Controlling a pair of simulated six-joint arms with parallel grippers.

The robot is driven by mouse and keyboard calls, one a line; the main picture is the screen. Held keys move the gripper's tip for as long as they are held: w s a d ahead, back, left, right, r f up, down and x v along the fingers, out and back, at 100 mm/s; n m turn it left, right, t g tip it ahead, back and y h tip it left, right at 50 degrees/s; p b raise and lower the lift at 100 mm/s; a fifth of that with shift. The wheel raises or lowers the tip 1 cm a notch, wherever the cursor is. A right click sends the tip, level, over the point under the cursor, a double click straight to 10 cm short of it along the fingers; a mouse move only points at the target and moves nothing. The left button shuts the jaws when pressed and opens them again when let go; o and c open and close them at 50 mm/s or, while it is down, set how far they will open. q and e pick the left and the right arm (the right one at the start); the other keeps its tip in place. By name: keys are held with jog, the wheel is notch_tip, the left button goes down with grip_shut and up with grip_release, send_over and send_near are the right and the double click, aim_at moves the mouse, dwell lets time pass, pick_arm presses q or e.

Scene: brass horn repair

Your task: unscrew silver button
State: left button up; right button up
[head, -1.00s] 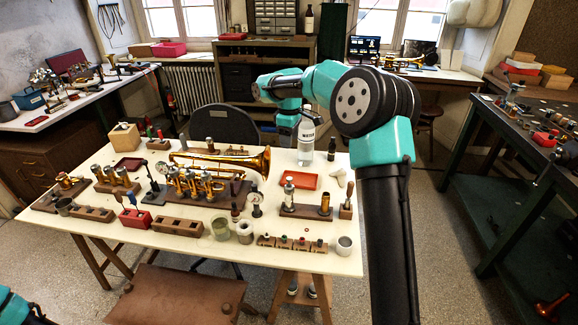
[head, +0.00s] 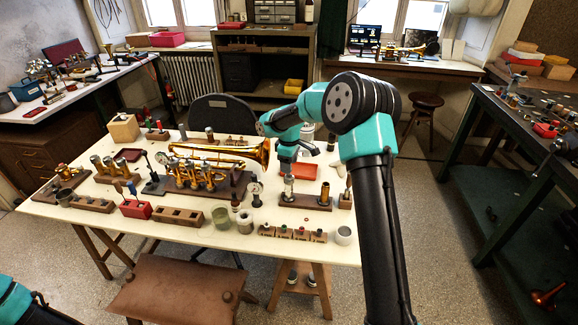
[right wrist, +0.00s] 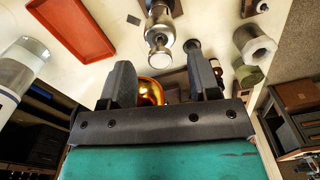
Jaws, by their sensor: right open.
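A silver valve (head: 289,189) with a button on its top stands upright on a small wooden block (head: 308,202) at the right part of the table. My right gripper (head: 288,171) is over it, pointing down, and hides its top in the head view. In the right wrist view the round silver button (right wrist: 158,58) shows just beyond the tips of my right gripper (right wrist: 160,72), roughly centred between them. The jaws are open with a gap around the button's line, and nothing is held. Of my left arm only a part shows at the lower left; its gripper is out of view.
A brass tube (head: 324,194) stands on the same block. A red tray (head: 310,173) lies behind it, and a clear bottle (right wrist: 20,70) stands near my gripper. The trumpet (head: 225,155) is to the left. Small cups and a row of little blocks (head: 292,234) are in front.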

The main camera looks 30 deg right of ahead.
jog(key=shift+f, duration=0.6)
grip_shut()
jog(key=n, duration=0.5)
dwell(0.6)
jog(key=n, duration=0.5)
dwell(0.4)
